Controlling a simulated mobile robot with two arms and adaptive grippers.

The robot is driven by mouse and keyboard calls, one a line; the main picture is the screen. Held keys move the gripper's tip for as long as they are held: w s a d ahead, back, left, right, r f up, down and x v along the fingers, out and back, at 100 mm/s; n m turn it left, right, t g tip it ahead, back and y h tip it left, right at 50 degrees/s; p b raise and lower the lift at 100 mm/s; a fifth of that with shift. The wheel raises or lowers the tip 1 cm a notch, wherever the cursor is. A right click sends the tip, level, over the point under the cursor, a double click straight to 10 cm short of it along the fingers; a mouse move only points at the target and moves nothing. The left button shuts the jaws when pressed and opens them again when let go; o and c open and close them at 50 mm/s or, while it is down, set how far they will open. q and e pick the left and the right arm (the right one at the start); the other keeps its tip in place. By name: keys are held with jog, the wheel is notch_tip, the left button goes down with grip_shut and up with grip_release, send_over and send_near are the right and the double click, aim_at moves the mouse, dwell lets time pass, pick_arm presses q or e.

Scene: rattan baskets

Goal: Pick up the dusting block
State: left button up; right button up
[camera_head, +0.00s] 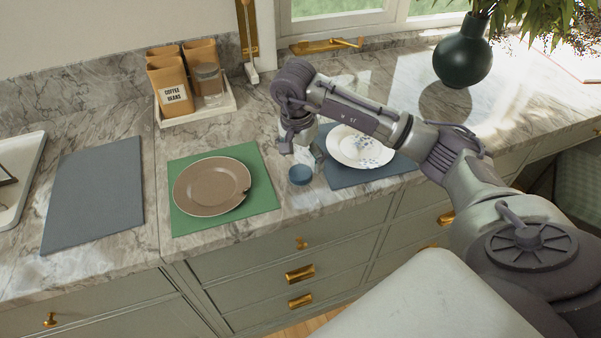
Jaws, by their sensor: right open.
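A small blue round block (300,174) stands on the marble counter near its front edge, between the green mat and the blue-grey mat on the right. It is the only block-like thing I can make out; I cannot tell for sure that it is the dusting block. My right gripper (302,151) points down just above and behind the block, with its fingers spread apart. It looks empty, and I cannot tell whether a finger touches the block. My left gripper is not in view.
A brown plate (211,186) lies on the green mat (262,197) to the left. A white patterned plate (360,147) lies on the blue-grey mat (345,179) to the right. Canisters (172,92) stand on a tray behind. A dark vase (463,57) stands at the back right.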

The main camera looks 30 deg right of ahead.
aim_at(300, 172)
jog(key=f+p, duration=0.1)
jog(key=f, duration=0.2)
jog(key=shift+w+f+p, duration=0.35)
jog(key=shift+f, duration=0.55)
jog(key=c, duration=1.3)
jog(key=shift+r+b, duration=0.3)
jog(key=shift+r, duration=0.2)
notch_tip(300, 172, up, 2)
jog(key=shift+w+d+r+b, duration=0.1)
jog(key=shift+r+b, duration=0.15)
jog(key=shift+b, duration=0.35)
jog(key=shift+s+d+r+b, duration=0.9)
jog(key=shift+s+d+r, duration=1)
jog(key=shift+s+d, duration=0.2)
jog(key=shift+s+d+r+b, duration=0.85)
jog(key=shift+s+d+r, duration=1.05)
jog(key=shift+s+d, duration=0.15)
